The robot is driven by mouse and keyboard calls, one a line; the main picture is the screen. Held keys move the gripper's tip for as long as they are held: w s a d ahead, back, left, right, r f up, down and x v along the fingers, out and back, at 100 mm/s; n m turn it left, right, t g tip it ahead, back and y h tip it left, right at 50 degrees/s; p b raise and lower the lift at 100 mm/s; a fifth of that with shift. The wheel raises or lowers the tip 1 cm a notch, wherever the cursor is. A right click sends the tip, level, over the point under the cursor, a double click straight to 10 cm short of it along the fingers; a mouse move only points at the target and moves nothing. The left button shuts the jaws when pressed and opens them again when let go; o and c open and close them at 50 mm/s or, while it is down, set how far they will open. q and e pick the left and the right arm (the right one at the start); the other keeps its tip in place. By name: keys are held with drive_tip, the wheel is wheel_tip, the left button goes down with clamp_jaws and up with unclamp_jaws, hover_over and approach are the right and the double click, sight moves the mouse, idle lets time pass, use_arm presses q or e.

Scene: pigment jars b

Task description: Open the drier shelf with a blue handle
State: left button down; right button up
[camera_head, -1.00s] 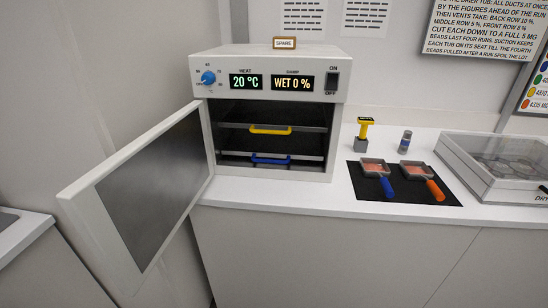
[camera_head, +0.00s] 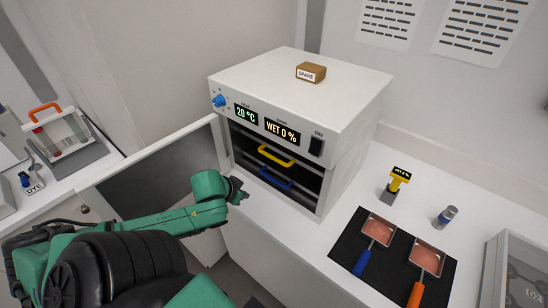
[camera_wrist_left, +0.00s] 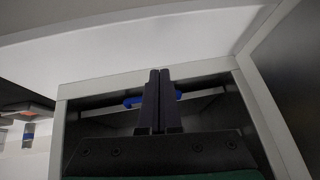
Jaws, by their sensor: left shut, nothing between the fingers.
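The drier (camera_head: 350,110) is a white box on the counter with its door (camera_head: 150,170) swung open to the left. Inside are a shelf with a yellow handle (camera_head: 276,156) and, below it, a shelf with a blue handle (camera_head: 276,179). Both shelves look pushed in. My left gripper (camera_head: 240,190) is in front of the drier's opening, left of the blue handle. In the left wrist view my shut, empty fingers (camera_wrist_left: 159,76) cover the middle of the blue handle (camera_wrist_left: 133,102); whether they touch it I cannot tell. My right gripper is out of view.
A block marked SPARE (camera_head: 311,72) sits on the drier. To its right are a yellow-topped device (camera_head: 398,180), a small vial (camera_head: 445,216) and a black mat (camera_head: 390,262) with two handled trays. The open door stands beside my left arm. A rack with an orange handle (camera_head: 60,135) is at far left.

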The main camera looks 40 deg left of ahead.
use_arm(q)
drive_tip(key=t+h, duration=0.1)
approach(271, 179)
drive_tip(key=s+a, duration=0.2)
drive_tip(key=w+d+r, duration=0.1)
drive_tip(key=w+d, duration=0.1)
drive_tip(key=w, duration=0.1)
drive_tip(key=shift+t, duration=0.4)
drive_tip(key=b+x, duration=0.5)
drive_tip(key=x, duration=0.1)
drive_tip(key=b+x, duration=0.3)
drive_tip(key=shift+s+f+b, duration=0.3)
drive_tip(key=shift+s+f, duration=0.05)
drive_tip(key=shift+w+f+h, duration=0.1)
drive_tip(key=shift+w+h, duration=0.15)
drive_tip(key=shift+h, duration=0.05)
drive_tip(key=shift+w+d+b, duration=0.1)
drive_tip(key=shift+w+b, duration=0.05)
drive_tip(key=shift+b, duration=0.15)
drive_tip(key=shift+d+r, duration=0.1)
drive_tip(key=shift+r, duration=0.1)
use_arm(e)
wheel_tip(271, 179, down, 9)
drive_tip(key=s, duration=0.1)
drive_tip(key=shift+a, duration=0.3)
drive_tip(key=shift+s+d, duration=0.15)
